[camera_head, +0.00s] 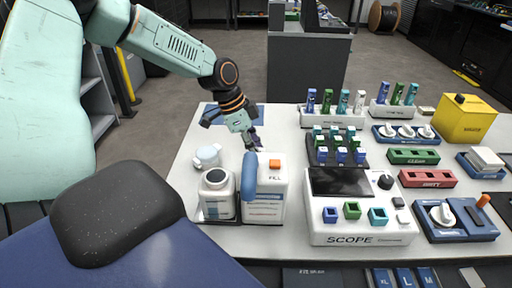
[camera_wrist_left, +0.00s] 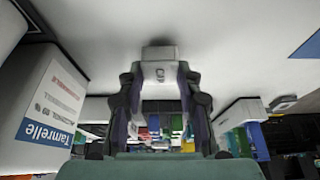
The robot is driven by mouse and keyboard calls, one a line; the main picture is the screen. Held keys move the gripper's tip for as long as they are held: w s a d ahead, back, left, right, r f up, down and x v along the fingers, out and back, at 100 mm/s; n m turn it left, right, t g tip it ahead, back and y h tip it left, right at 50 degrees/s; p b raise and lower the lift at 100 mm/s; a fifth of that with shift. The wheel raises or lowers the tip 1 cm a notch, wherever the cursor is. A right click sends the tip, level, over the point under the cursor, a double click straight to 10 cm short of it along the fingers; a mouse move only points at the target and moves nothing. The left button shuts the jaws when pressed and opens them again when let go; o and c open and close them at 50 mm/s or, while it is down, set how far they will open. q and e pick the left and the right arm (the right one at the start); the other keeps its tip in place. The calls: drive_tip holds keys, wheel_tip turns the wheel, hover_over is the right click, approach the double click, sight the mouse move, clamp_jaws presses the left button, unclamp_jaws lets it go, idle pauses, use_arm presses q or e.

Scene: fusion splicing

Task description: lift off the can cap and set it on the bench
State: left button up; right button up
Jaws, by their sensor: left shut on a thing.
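The can (camera_head: 265,205), white with a blue-banded label, stands at the front left of the bench. An orange block and the word FILL show on its top. My left gripper (camera_head: 252,142) is behind and above the can, pointing down over the bench. In the left wrist view its fingers (camera_wrist_left: 159,75) are closed around a small grey-white piece (camera_wrist_left: 158,52), which I take for the can cap. In the head view the fingers hide most of it. I cannot tell whether it touches the bench. My right gripper is not in view.
A white jar (camera_head: 217,202) with a dark round top stands left of the can, with a white lid-like piece (camera_head: 208,155) behind it. A blue rounded piece (camera_head: 249,177) is at the can's left edge. The scope (camera_head: 340,232) is to the right. Bare bench (camera_head: 280,125) lies behind the can.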

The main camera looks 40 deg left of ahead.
use_arm(q)
drive_tip(key=shift+w+d+r, duration=0.1)
drive_tip(key=shift+d, duration=0.15)
drive_tip(key=shift+a+f, duration=0.2)
drive_tip(key=shift+f, duration=0.1)
drive_tip(key=shift+d+f, duration=0.1)
drive_tip(key=shift+f, duration=0.15)
idle(0.5)
drive_tip(key=o, duration=1.2)
drive_tip(key=shift+c, duration=0.2)
